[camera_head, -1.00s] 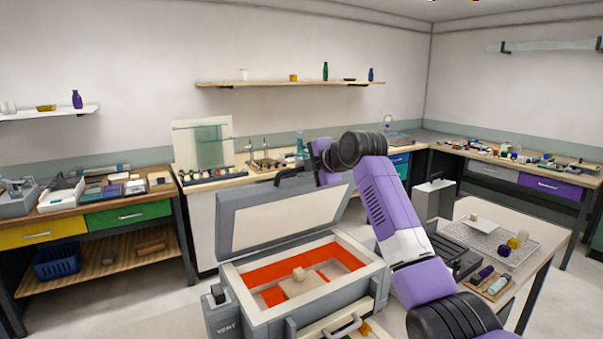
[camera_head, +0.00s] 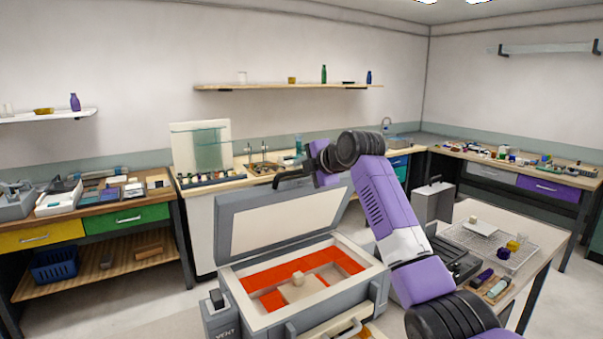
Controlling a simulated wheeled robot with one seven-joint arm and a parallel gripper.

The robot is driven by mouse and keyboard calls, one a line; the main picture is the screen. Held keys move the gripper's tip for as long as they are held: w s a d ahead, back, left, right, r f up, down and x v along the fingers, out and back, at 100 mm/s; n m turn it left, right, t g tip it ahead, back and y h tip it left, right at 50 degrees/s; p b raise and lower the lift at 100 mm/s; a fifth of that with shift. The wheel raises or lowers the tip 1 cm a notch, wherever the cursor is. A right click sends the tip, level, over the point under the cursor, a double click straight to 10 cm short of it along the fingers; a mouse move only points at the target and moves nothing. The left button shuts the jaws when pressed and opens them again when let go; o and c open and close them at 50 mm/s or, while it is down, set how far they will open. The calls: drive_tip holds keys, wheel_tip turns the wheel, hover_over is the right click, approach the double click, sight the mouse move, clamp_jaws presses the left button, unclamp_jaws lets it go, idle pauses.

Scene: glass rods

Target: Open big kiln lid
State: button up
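The big kiln (camera_head: 375,278) stands in the lower middle, a grey box with a pale rim. Its lid (camera_head: 225,230) is raised and stands steeply tilted at the back, its cream inner face toward me. The inside glows orange-red and holds a pale shelf with a small cream block (camera_head: 298,278). My purple and black arm reaches over the kiln's right side. My gripper (camera_head: 290,181) is at the lid's upper edge, by a dark bar that looks like the lid's handle. The fingers are too small and partly hidden to tell whether they are open or shut.
A table with a wire tray (camera_head: 490,243) and small coloured pieces stands right of the kiln. A vent box (camera_head: 222,316) sits at the kiln's left front. Benches line the back and right walls. A wooden bench with drawers (camera_head: 128,217) is at left. Floor shows between it and the kiln.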

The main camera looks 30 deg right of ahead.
drive_tip(key=b+v, duration=0.2)
drive_tip(key=v, duration=0.5)
drive_tip(key=shift+s+r, duration=0.2)
drive_tip(key=shift+s, duration=0.05)
idle(0.3)
wheel_tip(320, 180, up, 7)
drive_tip(key=m+t+h, duration=0.1)
drive_tip(key=m+t, duration=0.3)
drive_tip(key=m, duration=0.2)
drive_tip(key=s+a+f+m+t+h, duration=0.1)
drive_tip(key=s+a+f+m, duration=0.25)
drive_tip(key=s+f, duration=0.4)
drive_tip(key=s+a+f+m+t+h+b, duration=0.1)
drive_tip(key=s+a+f+m+t, duration=0.3)
drive_tip(key=f, duration=0.6)
drive_tip(key=s+a+f+m+g+h, duration=0.1)
drive_tip(key=s+a+f+m, duration=0.2)
drive_tip(key=s+f+m, duration=0.35)
drive_tip(key=s+a+f+g+y, duration=0.1)
drive_tip(key=s+a+f, duration=0.3)
drive_tip(key=s, duration=0.9)
drive_tip(key=s+a+f+n+g+y+b, duration=0.1)
drive_tip(key=s+a+f+g, duration=0.2)
drive_tip(key=s+f, duration=0.5)
drive_tip(key=s+a+f+n+g+y+b, duration=0.1)
drive_tip(key=s+a+f, duration=0.3)
drive_tip(key=s, duration=1.5)
wheel_tip(320, 180, down, 3)
drive_tip(key=shift+a+g+y, duration=0.4)
drive_tip(key=shift+g+y, duration=0.1)
